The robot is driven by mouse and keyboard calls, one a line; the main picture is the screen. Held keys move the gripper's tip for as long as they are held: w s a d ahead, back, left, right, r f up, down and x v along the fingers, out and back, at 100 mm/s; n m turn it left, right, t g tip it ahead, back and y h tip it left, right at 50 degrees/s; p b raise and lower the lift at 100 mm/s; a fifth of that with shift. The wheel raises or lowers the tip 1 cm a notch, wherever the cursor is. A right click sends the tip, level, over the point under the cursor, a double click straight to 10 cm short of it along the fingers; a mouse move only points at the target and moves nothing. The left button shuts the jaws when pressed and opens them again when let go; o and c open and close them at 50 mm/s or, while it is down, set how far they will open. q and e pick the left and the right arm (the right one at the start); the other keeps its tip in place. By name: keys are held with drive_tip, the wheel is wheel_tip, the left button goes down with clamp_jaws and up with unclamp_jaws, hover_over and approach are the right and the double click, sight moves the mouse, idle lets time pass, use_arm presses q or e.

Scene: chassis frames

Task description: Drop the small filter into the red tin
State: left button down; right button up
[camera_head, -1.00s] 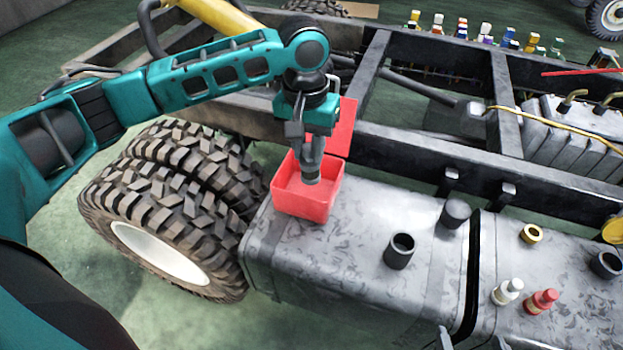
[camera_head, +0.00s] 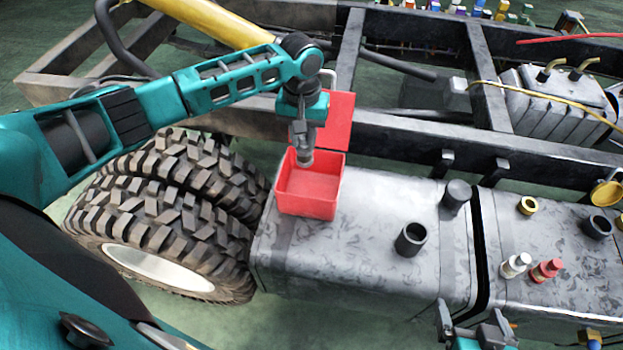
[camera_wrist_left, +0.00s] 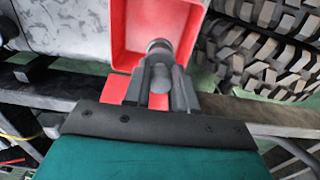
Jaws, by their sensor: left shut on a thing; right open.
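The red tin (camera_head: 308,207) stands open on the left end of the grey tank; its inside looks empty where I see it. Its red lid (camera_head: 338,125) is up at the back. My left gripper (camera_head: 303,146) points down at the tin's back rim, shut on the small grey filter (camera_head: 304,158). In the left wrist view the filter (camera_wrist_left: 159,46) sits between the fingertips (camera_wrist_left: 160,62) and overlaps the rim of the tin (camera_wrist_left: 130,45). I cannot tell its height over the rim. My right gripper (camera_head: 472,322) is open and empty at the bottom edge.
The grey tank (camera_head: 350,255) also carries a black open cup (camera_head: 411,239) and a dark cylinder (camera_head: 456,196). A white bottle (camera_head: 515,265), a red bottle (camera_head: 546,271) and a yellow ring (camera_head: 531,205) stand further right. Large tyres (camera_head: 165,205) are on the left. A frame rail (camera_head: 400,152) runs behind.

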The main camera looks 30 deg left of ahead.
sight(303, 155)
use_arm(q)
drive_tip(key=shift+w+a+f, duration=0.1)
drive_tip(key=shift+a+f, duration=0.1)
drive_tip(key=shift+f, duration=0.2)
wheel_tip(303, 155, down, 5)
drive_tip(key=b, duration=0.6)
drive_tip(key=shift+f, duration=0.1)
drive_tip(key=shift+f+b, duration=0.2)
drive_tip(key=shift+b, duration=0.35)
drive_tip(key=shift+f, duration=0.1)
drive_tip(key=c, duration=0.8)
unclamp_jaws()
